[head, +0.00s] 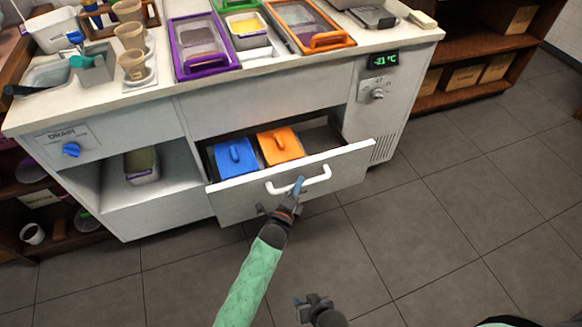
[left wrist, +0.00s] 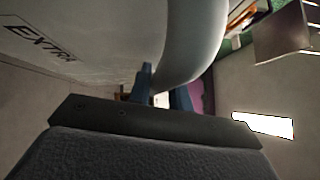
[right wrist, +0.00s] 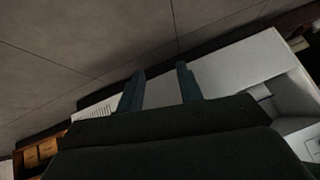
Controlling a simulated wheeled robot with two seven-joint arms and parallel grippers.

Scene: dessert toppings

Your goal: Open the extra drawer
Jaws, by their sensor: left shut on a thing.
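The extra drawer (head: 233,203) stands pulled out from the white counter in the head view, with blue (head: 236,158) and orange (head: 280,146) lidded containers inside. Its front, lettered EXTRA, fills the upper left of the left wrist view (left wrist: 85,35). A white bar handle (head: 318,180) runs across the drawer front. My left gripper (head: 299,187) is shut on this handle, which looms large in the left wrist view (left wrist: 190,45). My right gripper (head: 306,302) is low in the head view, away from the drawer. In the right wrist view its fingers (right wrist: 160,88) are apart with nothing between them.
The counter top (head: 280,75) carries topping trays with purple and orange frames, and cups in a holder. An open shelf bay (head: 135,205) is left of the drawer. Wooden shelves (head: 470,60) stand at the right. The tiled floor (head: 450,220) in front is clear.

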